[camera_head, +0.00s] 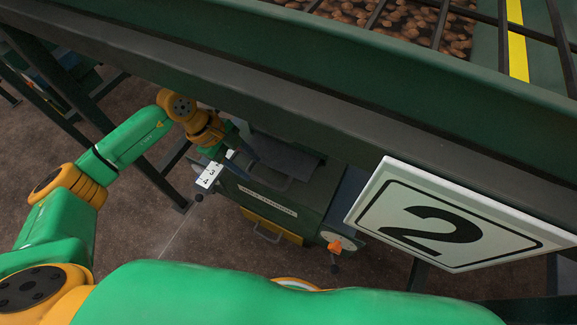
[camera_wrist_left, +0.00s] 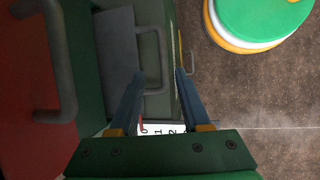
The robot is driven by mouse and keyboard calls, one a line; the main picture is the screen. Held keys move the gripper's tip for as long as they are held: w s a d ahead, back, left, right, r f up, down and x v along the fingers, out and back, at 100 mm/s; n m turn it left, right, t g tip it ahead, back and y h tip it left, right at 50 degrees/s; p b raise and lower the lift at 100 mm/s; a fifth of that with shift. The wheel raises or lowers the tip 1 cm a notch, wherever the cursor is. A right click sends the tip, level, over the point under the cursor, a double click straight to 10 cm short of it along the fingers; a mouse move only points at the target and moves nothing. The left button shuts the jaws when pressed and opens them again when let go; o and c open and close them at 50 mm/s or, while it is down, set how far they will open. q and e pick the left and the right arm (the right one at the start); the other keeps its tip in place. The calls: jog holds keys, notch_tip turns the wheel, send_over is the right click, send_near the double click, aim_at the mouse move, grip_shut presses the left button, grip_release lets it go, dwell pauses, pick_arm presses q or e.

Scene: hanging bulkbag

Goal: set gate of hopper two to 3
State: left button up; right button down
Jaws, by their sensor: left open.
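Hopper two carries a white sign with a black 2 (camera_head: 447,226) in the head view. The scale also shows in the left wrist view (camera_wrist_left: 163,128), partly covered by my gripper. My left gripper (camera_wrist_left: 160,74) is open, its two blue fingers apart. A grey U-shaped handle (camera_wrist_left: 157,62) appears between and beyond the fingertips; I cannot tell whether they touch it. My right gripper is out of view.
The hopper's dark rim beam (camera_head: 290,100) runs above my left arm. An orange knob (camera_head: 335,246) sits at the box's right end. Another grey handle (camera_wrist_left: 62,70) stands at the left of the wrist view. Open brown floor (camera_head: 150,225) lies below.

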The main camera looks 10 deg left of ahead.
aim_at(264, 181)
pick_arm(q)
jog(key=x, duration=0.6)
jog(key=shift+s+f, duration=0.2)
jog(key=shift+s, duration=0.1)
grip_shut()
jog(key=shift+d, duration=0.1)
dwell(0.8)
